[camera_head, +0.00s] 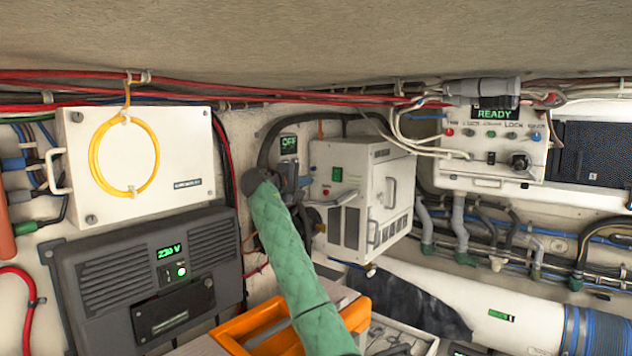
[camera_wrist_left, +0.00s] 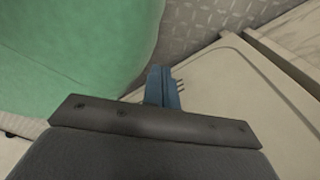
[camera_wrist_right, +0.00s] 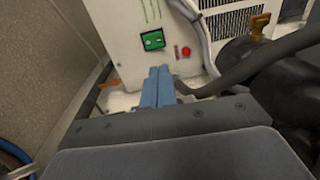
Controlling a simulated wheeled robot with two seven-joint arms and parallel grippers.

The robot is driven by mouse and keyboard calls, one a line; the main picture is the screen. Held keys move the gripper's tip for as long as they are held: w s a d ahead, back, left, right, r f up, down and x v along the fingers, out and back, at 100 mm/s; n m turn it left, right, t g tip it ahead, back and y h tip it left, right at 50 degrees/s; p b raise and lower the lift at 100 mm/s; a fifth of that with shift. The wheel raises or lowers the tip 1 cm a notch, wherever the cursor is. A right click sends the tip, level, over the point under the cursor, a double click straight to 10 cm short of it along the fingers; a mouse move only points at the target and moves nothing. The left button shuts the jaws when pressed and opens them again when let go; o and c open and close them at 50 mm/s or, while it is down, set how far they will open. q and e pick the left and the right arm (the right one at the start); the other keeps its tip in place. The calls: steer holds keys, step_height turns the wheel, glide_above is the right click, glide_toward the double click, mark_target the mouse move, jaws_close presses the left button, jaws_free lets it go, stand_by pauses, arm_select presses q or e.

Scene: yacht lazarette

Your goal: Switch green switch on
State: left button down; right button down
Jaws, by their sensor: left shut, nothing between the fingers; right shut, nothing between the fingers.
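A green switch (camera_head: 337,174) sits on the front of a white box (camera_head: 350,155). It also shows in the right wrist view (camera_wrist_right: 152,40), in a dark frame. A small display above the gripper (camera_head: 289,142) reads OFF. My right gripper (camera_head: 304,182) is shut and empty, just left of the green switch in the head view. In the right wrist view its blue fingertips (camera_wrist_right: 159,73) are just below the switch in the picture; I cannot tell how near they are in depth. My left gripper (camera_wrist_left: 162,75) is shut and empty, seen only in the left wrist view.
A red button (camera_wrist_right: 186,51) and a dark hose (camera_wrist_right: 250,65) lie close to the right fingers. A grey unit (camera_head: 150,285) reading 230 V stands at the left. A control panel (camera_head: 490,150) reading READY hangs at the right. An orange tray (camera_head: 262,322) lies below.

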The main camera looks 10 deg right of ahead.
mark_target(335, 179)
steer(key=p+x, duration=0.1)
steer(key=x, duration=1.1)
steer(key=shift+r, duration=0.1)
steer(key=shift+w+d, duration=0.25)
steer(key=shift+d, duration=0.2)
steer(key=shift+d, duration=0.1)
